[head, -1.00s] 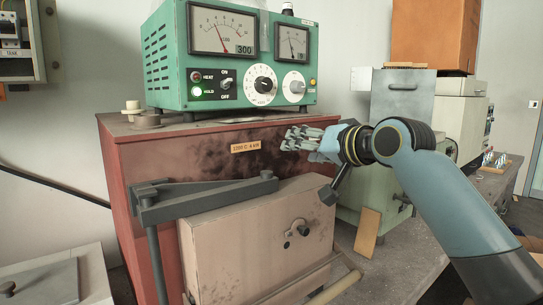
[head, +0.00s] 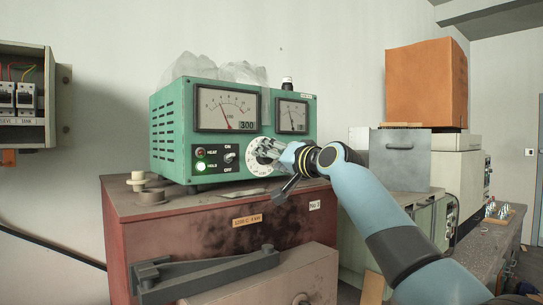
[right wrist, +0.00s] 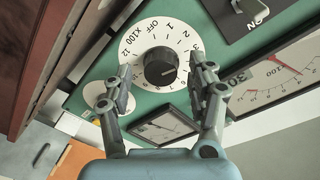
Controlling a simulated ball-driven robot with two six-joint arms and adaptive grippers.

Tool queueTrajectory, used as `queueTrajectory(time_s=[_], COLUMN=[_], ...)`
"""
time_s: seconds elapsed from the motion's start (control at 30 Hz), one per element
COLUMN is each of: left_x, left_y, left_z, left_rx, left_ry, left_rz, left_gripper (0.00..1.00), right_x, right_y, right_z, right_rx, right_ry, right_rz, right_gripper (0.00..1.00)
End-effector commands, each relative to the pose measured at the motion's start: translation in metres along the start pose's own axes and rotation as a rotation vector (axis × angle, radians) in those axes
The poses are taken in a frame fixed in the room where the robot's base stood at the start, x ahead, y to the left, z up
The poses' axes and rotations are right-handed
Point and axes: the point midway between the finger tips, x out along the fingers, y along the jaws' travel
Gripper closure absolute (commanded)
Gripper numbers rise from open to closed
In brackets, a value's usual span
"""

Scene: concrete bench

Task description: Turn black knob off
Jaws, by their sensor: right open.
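The black knob (right wrist: 160,67) sits at the centre of a white numbered dial (right wrist: 137,37) on the green control box (head: 172,130). In the right wrist view the dial shows OFF and X100 marks and numbers around its rim. My right gripper (right wrist: 161,82) is open, with one finger on each side of the knob; whether they touch it I cannot tell. My left gripper is not in view.
A toggle switch (head: 230,157) and indicator lamps (head: 200,166) are left of the dial. Two meters (head: 226,108) are above it. The box stands on a red furnace (head: 160,225). A orange box (head: 425,85) is at the right.

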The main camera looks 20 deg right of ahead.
Motion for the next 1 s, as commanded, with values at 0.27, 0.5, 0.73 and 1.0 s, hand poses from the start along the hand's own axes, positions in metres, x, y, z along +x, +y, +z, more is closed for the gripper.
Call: queueTrajectory(time_s=[0.27,0.5,0.73,1.0], left_x=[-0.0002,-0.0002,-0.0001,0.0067], left_y=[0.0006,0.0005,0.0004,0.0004], left_z=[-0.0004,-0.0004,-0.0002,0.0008], left_rx=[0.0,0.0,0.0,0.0], left_ry=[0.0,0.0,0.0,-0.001], left_rz=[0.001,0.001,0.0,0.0], left_gripper=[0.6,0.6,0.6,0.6], right_x=[0.002,0.0018,0.0018,0.0018], right_y=[0.0002,0.0002,0.0004,0.0017], right_z=[0.0006,0.0005,0.0006,0.0019], right_rx=[0.0,-0.001,-0.001,-0.039], right_ry=[0.0,0.0,0.0,0.002], right_rz=[0.0,0.0,0.001,-0.001], right_gripper=[0.42,0.72,0.97,0.97])
